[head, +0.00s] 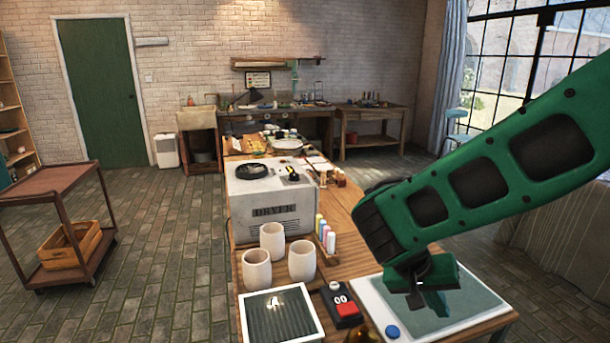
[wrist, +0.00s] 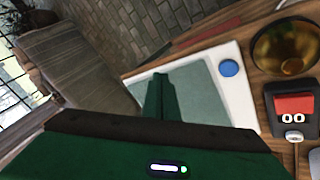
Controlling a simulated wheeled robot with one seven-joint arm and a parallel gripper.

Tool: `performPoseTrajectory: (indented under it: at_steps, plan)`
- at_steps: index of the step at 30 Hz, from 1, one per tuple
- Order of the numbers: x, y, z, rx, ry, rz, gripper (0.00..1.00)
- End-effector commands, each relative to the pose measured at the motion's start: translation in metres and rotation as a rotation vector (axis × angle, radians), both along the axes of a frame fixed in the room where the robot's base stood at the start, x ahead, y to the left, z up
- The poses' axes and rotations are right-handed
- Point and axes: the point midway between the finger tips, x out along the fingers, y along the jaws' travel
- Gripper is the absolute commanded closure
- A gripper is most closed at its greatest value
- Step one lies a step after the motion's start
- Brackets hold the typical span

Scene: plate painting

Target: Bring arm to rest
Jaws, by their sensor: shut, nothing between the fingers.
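My green arm reaches in from the right in the head view. My gripper (head: 434,302) points down over the white board with a grey-green surface (head: 375,300) at the table's front right. In the wrist view my gripper (wrist: 160,82) shows as a thin green shape in front of that board (wrist: 243,98). Its fingers are together with nothing held. I cannot tell how far above the board the tips are.
The wooden table (head: 345,225) holds several pale cups (head: 302,260), a white dryer (head: 268,200), a red-buttoned timer (head: 342,305) and a dark-surfaced tray (head: 322,327). An amber glass bowl (wrist: 285,45) stands near the board. A cart (head: 60,195) stands left, with open floor between.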

Motion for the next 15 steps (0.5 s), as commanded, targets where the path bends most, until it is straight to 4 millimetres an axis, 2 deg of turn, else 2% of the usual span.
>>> performPoseTrajectory:
  at_steps: [1, 6, 15]
  plan:
    - [-0.005, -0.013, 0.002, 0.027, 0.015, -0.026, 1.0]
    - [-0.025, -0.043, 0.004, 0.111, 0.071, -0.07, 1.0]
    - [-0.066, -0.084, 0.011, 0.264, 0.128, -0.129, 1.0]
